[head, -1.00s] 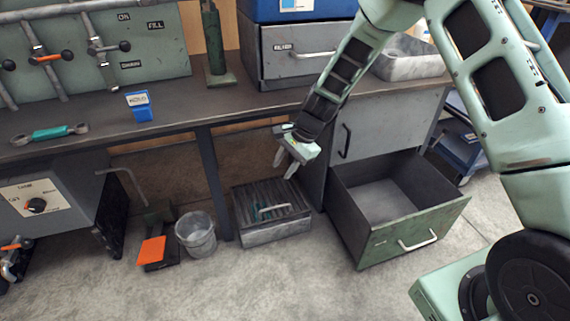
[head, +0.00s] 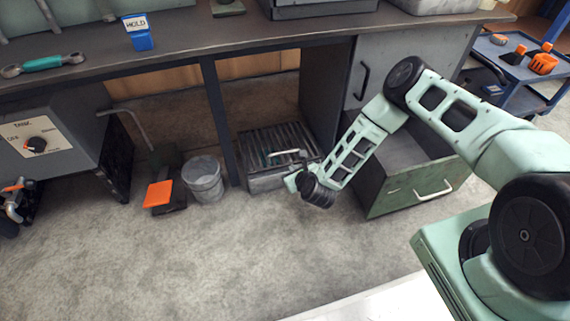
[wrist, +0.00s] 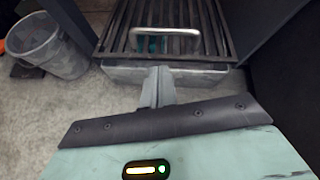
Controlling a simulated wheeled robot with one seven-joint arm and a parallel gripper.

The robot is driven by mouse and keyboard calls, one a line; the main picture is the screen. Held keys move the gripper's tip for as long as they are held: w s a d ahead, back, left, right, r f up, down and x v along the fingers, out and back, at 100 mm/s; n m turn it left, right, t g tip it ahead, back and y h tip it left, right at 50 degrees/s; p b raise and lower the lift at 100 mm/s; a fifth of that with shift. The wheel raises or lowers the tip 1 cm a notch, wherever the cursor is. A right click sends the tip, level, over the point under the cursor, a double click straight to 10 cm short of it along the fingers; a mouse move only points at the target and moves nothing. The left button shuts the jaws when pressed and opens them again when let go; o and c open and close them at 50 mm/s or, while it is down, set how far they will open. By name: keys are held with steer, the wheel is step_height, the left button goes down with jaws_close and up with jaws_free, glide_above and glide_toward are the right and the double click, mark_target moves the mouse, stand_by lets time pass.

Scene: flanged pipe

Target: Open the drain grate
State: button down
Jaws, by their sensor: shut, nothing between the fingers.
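The drain grate (head: 268,138) is a dark slatted lid on a grey metal box (head: 266,182) on the floor under the bench. It lies flat and looks closed. A light metal handle (head: 288,153) stands up from its near part; the handle also shows in the wrist view (wrist: 165,33). Something teal shows between the slats beneath the handle in the wrist view. My gripper (wrist: 157,80) is shut and empty, just in front of the box's near wall and short of the handle.
A metal bucket (head: 204,181) stands left of the box, beside an orange-and-black dustpan (head: 158,194). A bench leg (head: 219,122) rises between bucket and box. An open green drawer (head: 412,190) is right of my forearm. The floor in front is clear.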

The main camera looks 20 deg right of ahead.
mark_target(286, 160)
steer(key=w+f+m+b, duration=0.1)
steer(key=w, duration=0.1)
steer(key=w+f+m+b, duration=0.1)
steer(key=w+f+b, duration=0.1)
steer(key=w, duration=0.1)
steer(key=w+f+m+t+b, duration=0.1)
steer(key=w+b, duration=0.1)
steer(key=w, duration=0.1)
steer(key=shift+f+h, duration=0.3)
steer(key=shift+h, duration=0.1)
steer(key=shift+r, duration=0.15)
